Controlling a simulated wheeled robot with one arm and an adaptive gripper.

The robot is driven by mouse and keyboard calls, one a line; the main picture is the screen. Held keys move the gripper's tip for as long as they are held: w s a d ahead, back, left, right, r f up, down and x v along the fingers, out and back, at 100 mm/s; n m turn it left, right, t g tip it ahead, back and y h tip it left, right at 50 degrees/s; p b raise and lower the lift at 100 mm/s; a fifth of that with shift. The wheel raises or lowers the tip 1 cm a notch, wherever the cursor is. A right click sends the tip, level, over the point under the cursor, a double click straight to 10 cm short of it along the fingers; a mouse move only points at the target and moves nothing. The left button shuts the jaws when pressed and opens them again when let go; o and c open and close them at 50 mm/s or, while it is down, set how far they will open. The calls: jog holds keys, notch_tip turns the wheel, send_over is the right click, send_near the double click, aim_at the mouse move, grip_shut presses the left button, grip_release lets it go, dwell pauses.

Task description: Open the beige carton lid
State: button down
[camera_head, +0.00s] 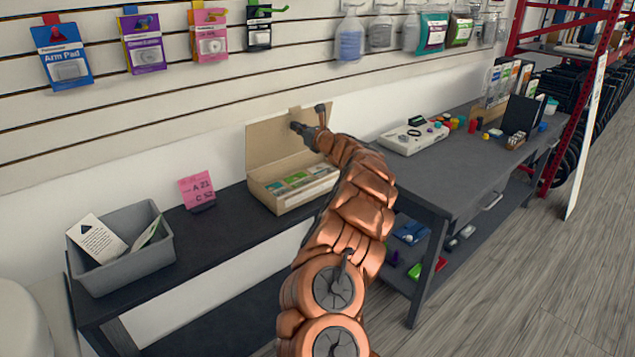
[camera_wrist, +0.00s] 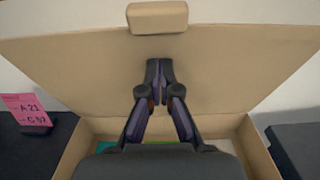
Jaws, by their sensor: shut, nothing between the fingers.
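The beige carton (camera_head: 292,198) stands on the dark bench against the wall, with several coloured packets inside. Its lid (camera_head: 266,147) is raised and stands near upright at the back, with a small tab (camera_wrist: 157,17) at its top edge. My gripper (camera_head: 297,127) is in front of the lid's inner face, above the open box. In the wrist view my gripper (camera_wrist: 159,72) has its fingers together with nothing between them. Its tips are at or close to the lid; I cannot tell whether they touch. My wrist hides most of the carton's inside in that view.
A pink sign (camera_head: 197,189) and a grey bin (camera_head: 122,247) with cards are left of the carton. A dark table (camera_head: 450,175) with a white device (camera_head: 413,137) stands to the right. Packages hang on the slatted wall above. Bare bench lies between sign and carton.

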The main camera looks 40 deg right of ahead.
aim_at(291, 132)
jog(key=shift+w+p, duration=0.55)
jog(key=shift+w, duration=1.45)
